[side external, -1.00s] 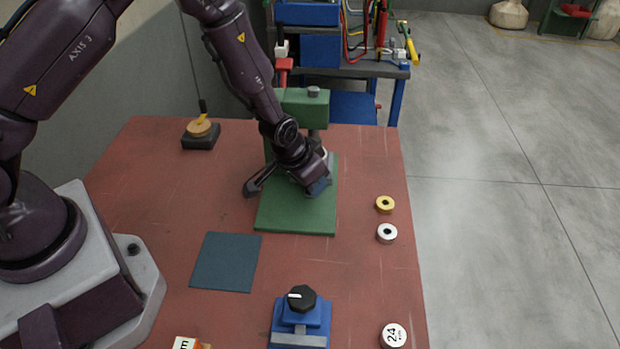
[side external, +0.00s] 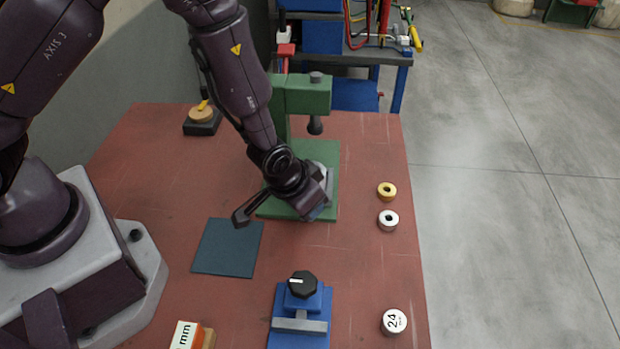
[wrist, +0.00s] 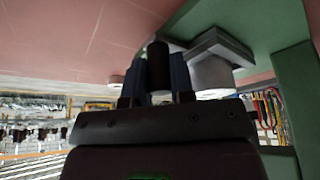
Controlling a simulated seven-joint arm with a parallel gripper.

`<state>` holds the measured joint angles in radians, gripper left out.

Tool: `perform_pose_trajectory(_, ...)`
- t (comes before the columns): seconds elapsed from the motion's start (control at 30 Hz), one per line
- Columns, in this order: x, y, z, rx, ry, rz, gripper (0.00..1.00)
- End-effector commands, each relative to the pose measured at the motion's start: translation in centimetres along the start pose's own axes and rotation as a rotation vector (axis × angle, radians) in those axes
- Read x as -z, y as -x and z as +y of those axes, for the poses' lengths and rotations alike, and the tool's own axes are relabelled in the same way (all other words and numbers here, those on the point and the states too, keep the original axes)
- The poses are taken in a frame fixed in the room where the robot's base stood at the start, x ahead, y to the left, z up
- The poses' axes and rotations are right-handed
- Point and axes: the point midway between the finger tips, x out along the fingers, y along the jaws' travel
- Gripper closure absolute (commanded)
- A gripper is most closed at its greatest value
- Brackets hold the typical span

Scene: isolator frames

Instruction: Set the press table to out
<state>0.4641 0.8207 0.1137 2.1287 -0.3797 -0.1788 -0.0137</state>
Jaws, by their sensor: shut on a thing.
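The green press stands at the back of the red table, with its head (side external: 305,94) and dark ram (side external: 315,125) above a green base (side external: 322,153). My gripper (side external: 318,212) is low over the base's front edge. In the wrist view, my gripper (wrist: 158,80) is shut on a dark upright handle (wrist: 158,62). The press table, a light grey block (wrist: 222,45) with a pale cylinder (wrist: 211,73), is beside the handle. In the side view, only a pale part of the press table (side external: 323,174) shows behind my gripper, forward of the ram.
A yellow ring (side external: 387,190), a white ring (side external: 388,218) and a round "24" piece (side external: 394,322) lie at the right. A dark mat (side external: 227,250) is at left. A blue fixture with a black knob (side external: 302,283) stands in front.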

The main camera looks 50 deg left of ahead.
Motion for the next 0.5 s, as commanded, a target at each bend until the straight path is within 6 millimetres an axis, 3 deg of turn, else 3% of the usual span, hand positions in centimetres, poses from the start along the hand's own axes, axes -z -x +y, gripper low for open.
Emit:
perform_pose_trajectory(0.43,-1.09,0.49,1.24,-0.005,-0.004,-0.003,1.0)
perform_pose_trajectory(0.47,-1.11,0.49,1.26,-0.005,-0.004,-0.004,0.73)
perform_pose_trajectory(0.5,-1.12,0.49,1.25,-0.005,-0.004,-0.004,0.67)
